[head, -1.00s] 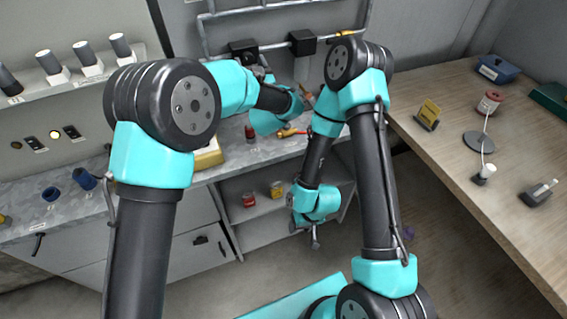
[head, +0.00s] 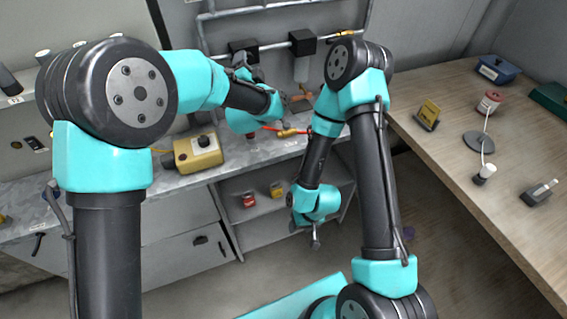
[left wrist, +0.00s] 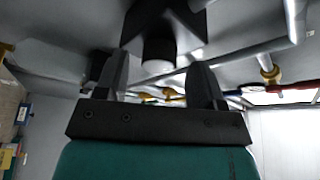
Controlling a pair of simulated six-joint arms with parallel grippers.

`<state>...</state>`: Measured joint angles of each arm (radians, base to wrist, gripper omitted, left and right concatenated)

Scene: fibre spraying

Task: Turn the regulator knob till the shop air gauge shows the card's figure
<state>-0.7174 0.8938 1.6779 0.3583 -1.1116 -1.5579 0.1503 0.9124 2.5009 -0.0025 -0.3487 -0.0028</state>
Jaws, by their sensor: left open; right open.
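A black block (head: 243,48) sits on the wall pipe in the head view. In the left wrist view a black block (left wrist: 165,22) shows close up, with a short dark round knob (left wrist: 158,50) with a pale end face hanging under it. My left gripper (head: 246,73) is just below the left-hand block. Its fingers (left wrist: 160,82) are open, one on each side of the knob's line; contact cannot be told. My right gripper (head: 316,242) hangs low before the bench shelves, open and empty. I cannot make out the air gauge or a card's figure.
A second black block (head: 302,42) with a pale bowl is right of the first. A yellow box (head: 197,153) with a black knob stands on the grey bench. A red-and-brass tool (head: 287,132) is near my left wrist. A yellow card-like stand (head: 428,114) is on the wooden table (head: 450,150).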

